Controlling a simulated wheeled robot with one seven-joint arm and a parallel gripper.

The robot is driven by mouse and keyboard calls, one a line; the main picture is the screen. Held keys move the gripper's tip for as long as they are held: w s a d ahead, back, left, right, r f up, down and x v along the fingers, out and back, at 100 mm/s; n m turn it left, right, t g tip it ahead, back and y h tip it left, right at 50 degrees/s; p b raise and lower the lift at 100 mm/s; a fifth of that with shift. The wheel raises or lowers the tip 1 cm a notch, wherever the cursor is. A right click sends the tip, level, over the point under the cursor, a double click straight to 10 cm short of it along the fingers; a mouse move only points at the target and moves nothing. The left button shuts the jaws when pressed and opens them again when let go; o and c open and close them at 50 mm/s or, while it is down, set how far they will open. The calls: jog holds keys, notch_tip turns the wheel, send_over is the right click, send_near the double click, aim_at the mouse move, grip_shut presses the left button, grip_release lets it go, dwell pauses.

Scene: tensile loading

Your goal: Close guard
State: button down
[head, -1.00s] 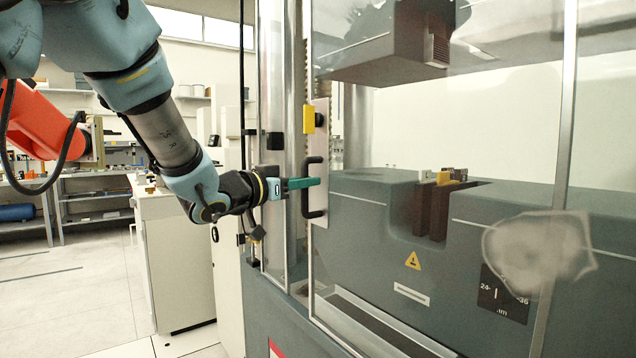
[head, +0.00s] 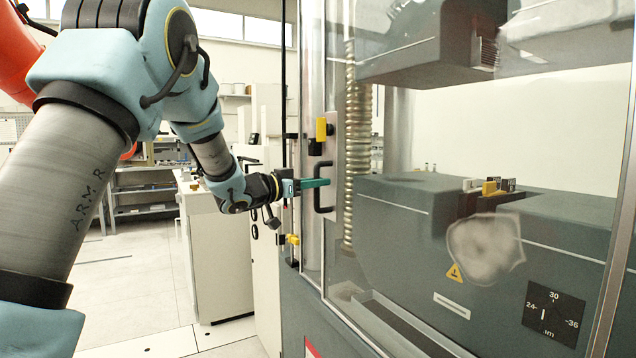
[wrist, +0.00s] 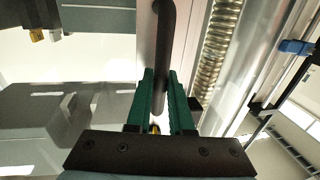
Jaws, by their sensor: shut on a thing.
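The guard is a clear panel in a metal frame (head: 606,270) across the front of the grey testing machine, with a pale smudge (head: 485,248) on it. A pale plate on its left edge carries a black vertical bar handle (head: 323,207) and a yellow block (head: 321,128). My gripper (head: 318,183), with green fingers, is shut on the handle from the left. In the wrist view, the fingers (wrist: 164,95) lie on both sides of the black handle (wrist: 166,35). I cannot tell whether the guard's left edge touches the machine's post.
Black latch parts (head: 291,135) and a yellow-tipped fitting (head: 292,239) sit on the post left of the guard. Behind the panel are the lower grips (head: 490,187) and the upper crosshead (head: 415,50). A white cabinet (head: 215,255) stands left, with open floor beyond.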

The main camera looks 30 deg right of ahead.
jog(key=c, duration=1.1)
grip_release()
jog(key=shift+w, duration=0.4)
jog(key=o, duration=0.3)
jog(key=shift+s, duration=0.15)
jog(key=s+a+b, duration=0.1)
jog(key=a+b, duration=0.2)
jog(key=a, duration=0.7)
jog(key=shift+s+a, duration=0.25)
jog(key=shift+a, duration=0.15)
